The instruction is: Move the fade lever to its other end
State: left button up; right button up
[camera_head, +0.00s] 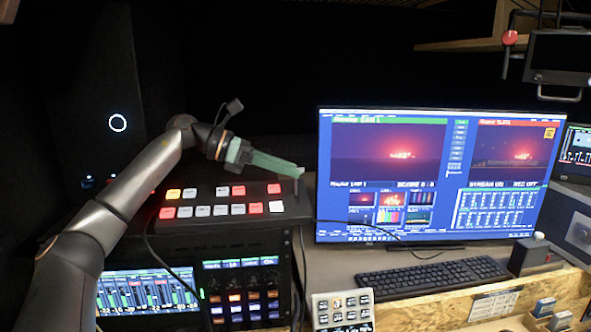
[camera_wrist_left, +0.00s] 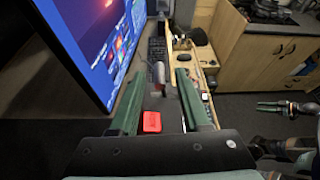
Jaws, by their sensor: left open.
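The switcher panel (camera_head: 240,220) with lit white, red and yellow buttons sits on the rack in the head view. The fade lever (camera_head: 296,186) stands at its right end, partly hidden by my left gripper (camera_head: 298,171). In the left wrist view, the lever's grey handle (camera_wrist_left: 158,74) shows between the two green fingers, near their tips. A red button (camera_wrist_left: 152,121) lies below, nearer the palm. My left gripper is open, with a gap to each side of the handle; contact cannot be told. What seems to be my right gripper (camera_wrist_left: 268,107) shows small at the right of the wrist view.
A large monitor (camera_head: 432,170) stands close to the right of the panel. A keyboard (camera_head: 438,278) lies on the desk before it. A small keypad (camera_head: 343,310) is at the front. A thin cable hangs over the rack's front.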

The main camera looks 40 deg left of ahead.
pick_arm(q)
jog(key=shift+x, duration=1.2)
grip_shut()
jog(key=shift+a, duration=0.1)
dwell(0.5)
